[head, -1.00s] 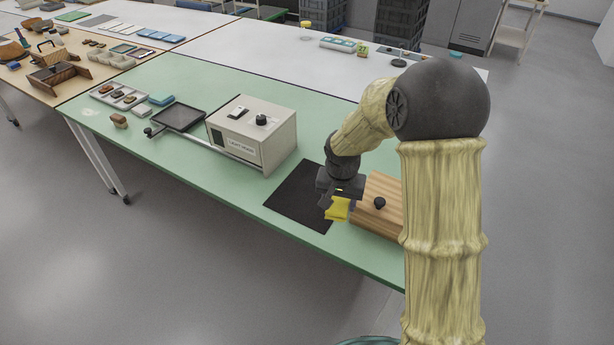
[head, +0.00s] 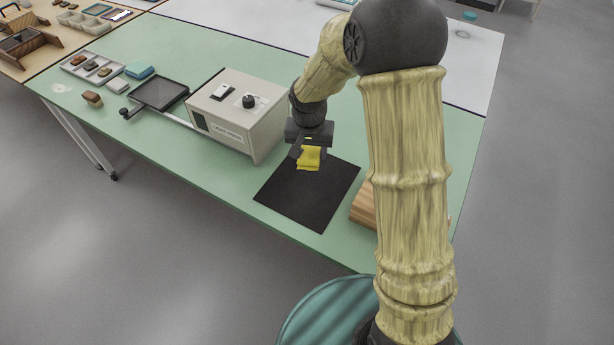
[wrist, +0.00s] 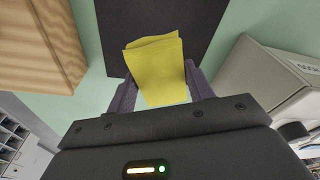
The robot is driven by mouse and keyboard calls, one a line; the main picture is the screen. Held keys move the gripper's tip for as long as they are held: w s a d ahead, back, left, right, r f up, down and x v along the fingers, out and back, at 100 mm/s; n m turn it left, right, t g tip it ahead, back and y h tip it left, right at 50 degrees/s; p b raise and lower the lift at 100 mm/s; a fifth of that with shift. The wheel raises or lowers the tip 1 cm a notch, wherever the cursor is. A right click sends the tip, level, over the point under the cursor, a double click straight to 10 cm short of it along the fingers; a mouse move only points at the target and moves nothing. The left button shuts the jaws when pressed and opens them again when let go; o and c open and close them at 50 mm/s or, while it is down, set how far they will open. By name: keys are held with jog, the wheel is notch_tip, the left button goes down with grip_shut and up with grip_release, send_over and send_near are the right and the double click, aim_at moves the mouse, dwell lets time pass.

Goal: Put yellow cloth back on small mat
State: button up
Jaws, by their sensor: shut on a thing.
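The yellow cloth (head: 309,158) is a small folded piece, held between the fingers of my gripper (head: 307,150). In the wrist view the cloth (wrist: 158,70) hangs between the two dark fingers of my gripper (wrist: 160,90). The small mat (head: 306,200) is a flat black sheet on the green table; its bare surface also shows in the wrist view (wrist: 205,25). In the head view the cloth appears over the mat's far edge. It seems to be above the table, but the exact height is hard to tell.
A white boxy device (head: 240,115) with a black knob stands left of the mat. A wooden block (head: 363,205), partly hidden by my arm, stands to the right. A dark tray (head: 160,93) and small items lie farther left on the green table (head: 200,165).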

jog(key=shift+s, duration=0.2)
send_over(310, 181)
jog(key=shift+s+a+f, duration=0.1)
jog(key=shift+s+f, duration=0.1)
jog(key=shift+f, duration=1.35)
jog(key=shift+s+a+f, duration=0.1)
jog(key=shift+s+f, duration=0.05)
jog(key=shift+f, duration=1.4)
jog(key=shift+d+f+b, duration=0.1)
jog(key=shift+f+b, duration=0.2)
jog(key=shift+f, duration=1.55)
jog(key=shift+f, duration=0.2)
jog(key=o, duration=0.9)
jog(key=shift+r, duration=0.1)
